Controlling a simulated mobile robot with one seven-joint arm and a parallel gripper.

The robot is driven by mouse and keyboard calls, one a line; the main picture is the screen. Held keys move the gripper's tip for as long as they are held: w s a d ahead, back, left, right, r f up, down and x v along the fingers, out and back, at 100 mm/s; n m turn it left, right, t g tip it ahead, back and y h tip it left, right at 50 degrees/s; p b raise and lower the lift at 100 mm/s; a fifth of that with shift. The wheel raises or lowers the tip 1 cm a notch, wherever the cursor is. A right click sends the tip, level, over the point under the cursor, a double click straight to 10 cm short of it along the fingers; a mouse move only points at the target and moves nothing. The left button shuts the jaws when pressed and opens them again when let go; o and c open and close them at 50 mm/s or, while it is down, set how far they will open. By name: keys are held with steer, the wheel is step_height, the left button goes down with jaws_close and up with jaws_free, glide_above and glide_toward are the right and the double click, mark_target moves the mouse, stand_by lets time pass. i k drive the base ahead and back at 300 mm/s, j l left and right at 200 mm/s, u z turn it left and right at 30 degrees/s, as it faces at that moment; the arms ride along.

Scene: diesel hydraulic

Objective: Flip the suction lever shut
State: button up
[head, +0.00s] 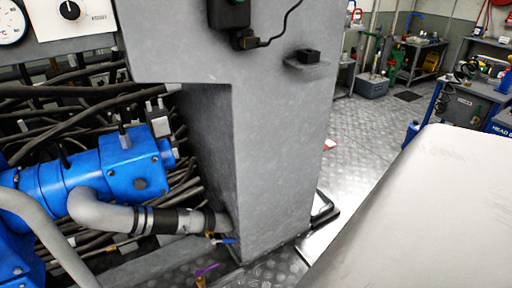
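A grey suction pipe (103,213) bends from the blue pump (135,165) to the side of a grey metal cabinet (275,150). At the pipe's right end, by the cabinet foot, sits a small brass fitting with a short blue lever (224,240) lying roughly level. Lower down, a purple lever (207,269) tilts up to the right above another brass fitting (200,282), cut off by the lower picture edge. No label shows which one is the suction lever. My gripper is not in view.
Dark hoses (60,100) fill the space behind the pump. A large smooth white surface (430,220) covers the lower right. Patterned metal floor (350,130) lies open behind the cabinet. Workbenches (470,95) stand at the back right. A small black block (308,57) sits on a cabinet ledge.

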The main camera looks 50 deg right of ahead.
mark_target(226, 241)
steer(key=z, duration=1.05)
steer(key=i+l, duration=0.3)
steer(key=l, duration=0.15)
steer(key=i+l, duration=0.35)
steer(key=k+l+z, duration=0.05)
steer(key=l, duration=0.05)
